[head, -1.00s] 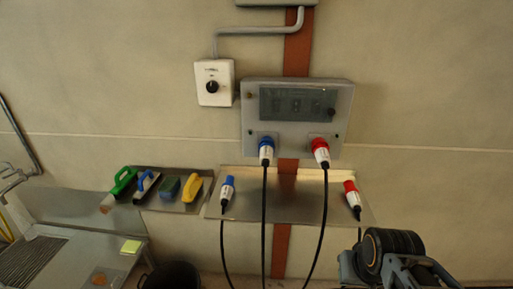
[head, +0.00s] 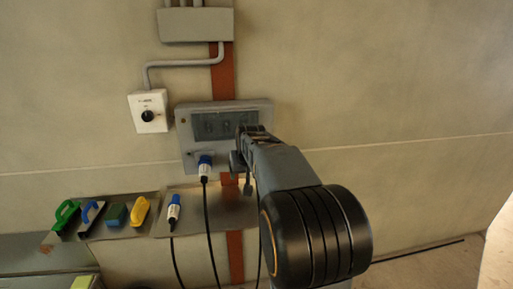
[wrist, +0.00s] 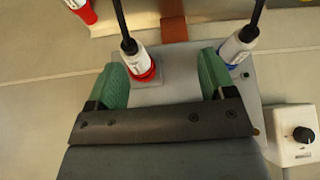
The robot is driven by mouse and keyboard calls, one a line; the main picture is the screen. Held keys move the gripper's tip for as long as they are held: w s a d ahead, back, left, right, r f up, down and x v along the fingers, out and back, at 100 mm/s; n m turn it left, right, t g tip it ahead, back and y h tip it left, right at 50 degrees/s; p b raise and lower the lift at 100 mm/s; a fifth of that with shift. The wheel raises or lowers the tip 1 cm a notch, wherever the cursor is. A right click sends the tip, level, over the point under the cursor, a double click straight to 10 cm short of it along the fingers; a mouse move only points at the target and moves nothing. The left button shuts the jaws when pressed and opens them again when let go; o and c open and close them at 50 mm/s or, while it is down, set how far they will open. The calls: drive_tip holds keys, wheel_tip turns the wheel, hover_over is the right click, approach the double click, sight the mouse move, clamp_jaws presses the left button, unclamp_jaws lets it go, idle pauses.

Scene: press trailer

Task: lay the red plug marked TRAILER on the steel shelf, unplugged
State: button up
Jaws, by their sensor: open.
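A red-and-white plug (wrist: 140,66) is in the grey panel (wrist: 180,92), its black cable leading away; it shows in the wrist view between the open green fingers of my gripper (wrist: 162,66), nearer the left finger. I see no contact. A second red plug (wrist: 80,9) is at the top left, at the steel shelf (head: 190,221). I cannot read the TRAILER marking on either. In the head view my gripper (head: 246,145) is in front of the panel's lower right, and my arm hides both red plugs.
A blue plug (head: 205,162) is in the panel, just outside my right finger in the wrist view (wrist: 238,47). Another blue plug (head: 174,208) lies on the shelf. Black cables hang below. Several handled tools (head: 117,214) lie at left. A switch box (head: 149,111) is up left.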

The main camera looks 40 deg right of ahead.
drive_tip(key=w+d+r+m, duration=0.1)
drive_tip(key=w+d, duration=0.2)
drive_tip(key=d, duration=0.4)
drive_tip(key=shift+h, duration=0.3)
drive_tip(key=shift+b+x, duration=0.95)
drive_tip(key=shift+x, duration=4)
drive_tip(key=shift+w+r, duration=0.1)
drive_tip(key=shift+w, duration=0.1)
drive_tip(key=c, duration=1.1)
